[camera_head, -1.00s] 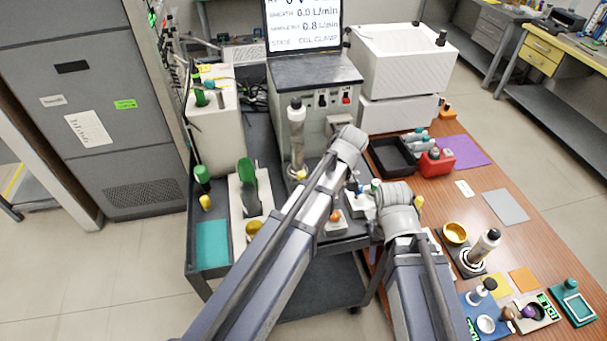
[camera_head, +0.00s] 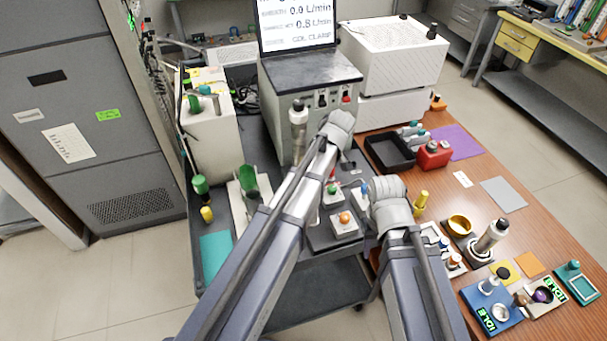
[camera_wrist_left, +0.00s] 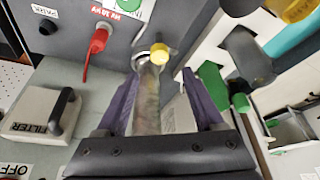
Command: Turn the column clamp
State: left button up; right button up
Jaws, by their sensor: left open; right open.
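The upright metallic column (camera_head: 299,132) with a dark cap stands at the front of the grey instrument. In the left wrist view a pale cylinder (camera_wrist_left: 147,105), probably this column, lies between my left gripper's purple fingers (camera_wrist_left: 160,85). The fingers are open, with one on each side; I cannot tell whether either touches it. Beyond the fingertips is a yellow knob (camera_wrist_left: 160,54) beside a metal ring, apparently the column clamp.
The instrument's screen (camera_head: 296,22) reads "COL CLAMP". An orange knob (camera_head: 345,217) sits between my arms.

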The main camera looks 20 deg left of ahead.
pick_arm(q)
jog(key=b+x, duration=0.7)
jog(key=shift+f, duration=0.4)
grip_shut()
dwell(0.4)
